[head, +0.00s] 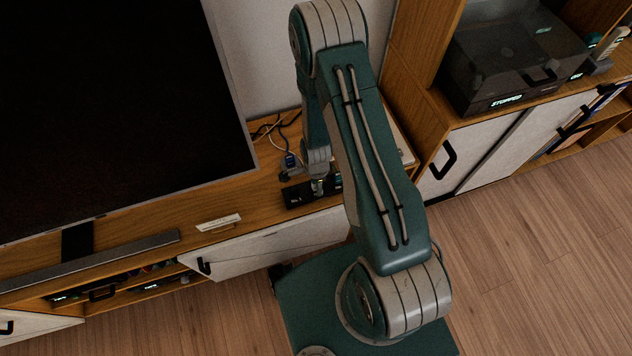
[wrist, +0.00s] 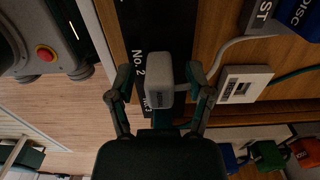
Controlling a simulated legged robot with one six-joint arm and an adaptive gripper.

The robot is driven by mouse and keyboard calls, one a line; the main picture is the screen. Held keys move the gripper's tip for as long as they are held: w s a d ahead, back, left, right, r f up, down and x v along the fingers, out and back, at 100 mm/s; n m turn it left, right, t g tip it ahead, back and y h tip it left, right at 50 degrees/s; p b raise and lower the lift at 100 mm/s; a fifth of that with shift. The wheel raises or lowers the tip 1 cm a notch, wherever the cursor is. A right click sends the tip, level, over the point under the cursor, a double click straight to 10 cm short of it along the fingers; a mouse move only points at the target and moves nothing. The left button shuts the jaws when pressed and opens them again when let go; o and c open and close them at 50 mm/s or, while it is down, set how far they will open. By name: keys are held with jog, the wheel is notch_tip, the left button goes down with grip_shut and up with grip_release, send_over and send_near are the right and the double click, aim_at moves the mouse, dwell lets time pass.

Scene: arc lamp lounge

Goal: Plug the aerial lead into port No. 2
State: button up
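A black port box lies on the wooden cabinet top in the head view (head: 297,196). In the wrist view the black box (wrist: 165,25) bears a "No. 2" label and a partly hidden label ending in 3. A pale grey plug (wrist: 160,78) sits over the box beside the "No. 2" label. I cannot tell whether it is seated in a port. My gripper (wrist: 159,85) has one finger on each side of this plug, with visible gaps, so it looks open. In the head view my gripper (head: 318,188) is low over the box. A grey lead (wrist: 228,44) runs right of the plug.
A white labelled plate (wrist: 243,84) lies right of the box. A blue "DISC" plug (wrist: 297,18) and a grey "ST" block (wrist: 262,17) are at upper right. A large dark screen (head: 110,100) stands to the left. Loose cables (head: 270,130) lie behind the box.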

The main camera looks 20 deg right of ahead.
jog(key=shift+r, duration=0.1)
notch_tip(320, 180, up, 12)
jog(key=shift+f, duration=0.15)
dwell(0.6)
dwell(0.5)
